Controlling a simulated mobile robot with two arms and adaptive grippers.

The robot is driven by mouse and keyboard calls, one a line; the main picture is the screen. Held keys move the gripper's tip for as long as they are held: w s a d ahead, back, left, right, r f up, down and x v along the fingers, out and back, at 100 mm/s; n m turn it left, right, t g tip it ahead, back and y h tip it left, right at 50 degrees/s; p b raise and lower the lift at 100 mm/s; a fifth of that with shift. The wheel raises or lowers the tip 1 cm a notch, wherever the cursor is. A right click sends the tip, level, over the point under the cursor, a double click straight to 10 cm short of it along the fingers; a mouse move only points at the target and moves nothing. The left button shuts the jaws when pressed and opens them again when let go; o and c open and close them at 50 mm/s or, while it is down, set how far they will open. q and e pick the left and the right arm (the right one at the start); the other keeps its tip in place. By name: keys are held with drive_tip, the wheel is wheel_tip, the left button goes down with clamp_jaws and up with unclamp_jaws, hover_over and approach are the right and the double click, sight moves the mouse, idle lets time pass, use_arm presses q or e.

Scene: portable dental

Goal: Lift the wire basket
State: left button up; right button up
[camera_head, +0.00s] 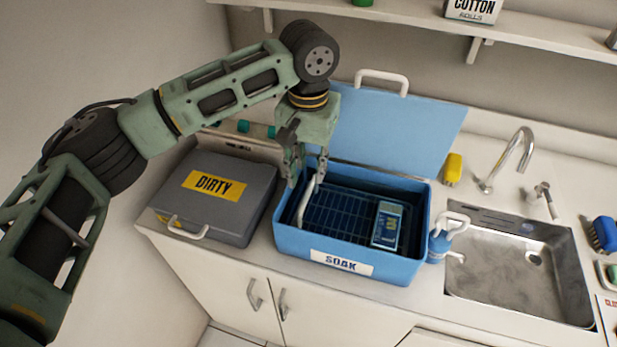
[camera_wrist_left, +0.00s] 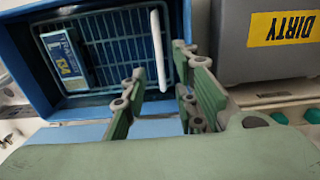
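The wire basket (camera_head: 335,215) sits inside the blue SOAK tub (camera_head: 300,240), whose lid is open; the basket also shows in the left wrist view (camera_wrist_left: 115,40). Its white handle (camera_head: 307,203) stands at the basket's left side in the head view. My left gripper (camera_head: 307,178) points down over that end of the tub. In the left wrist view its fingers (camera_wrist_left: 160,85) are apart, with the handle (camera_wrist_left: 157,45) showing in line with the gap between them. I cannot tell whether a finger touches the handle. My right gripper is not in view.
A blue box (camera_head: 389,226) lies in the basket's right part. A closed grey DIRTY case (camera_head: 225,208) stands left of the tub. The raised blue lid (camera_head: 405,125) is behind it.

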sight(308, 193)
use_arm(q)
drive_tip(key=shift+s+f+p, duration=0.15)
drive_tip(key=shift+s+f, duration=0.05)
drive_tip(key=shift+f, duration=0.45)
drive_tip(key=shift+s+f+p, duration=0.15)
drive_tip(key=shift+s+f, duration=0.05)
drive_tip(key=shift+f, duration=0.4)
drive_tip(key=shift+w+f, duration=0.2)
drive_tip(key=shift+f, duration=0.9)
drive_tip(key=shift+w+f, duration=0.1)
drive_tip(key=shift+f, duration=0.2)
clamp_jaws()
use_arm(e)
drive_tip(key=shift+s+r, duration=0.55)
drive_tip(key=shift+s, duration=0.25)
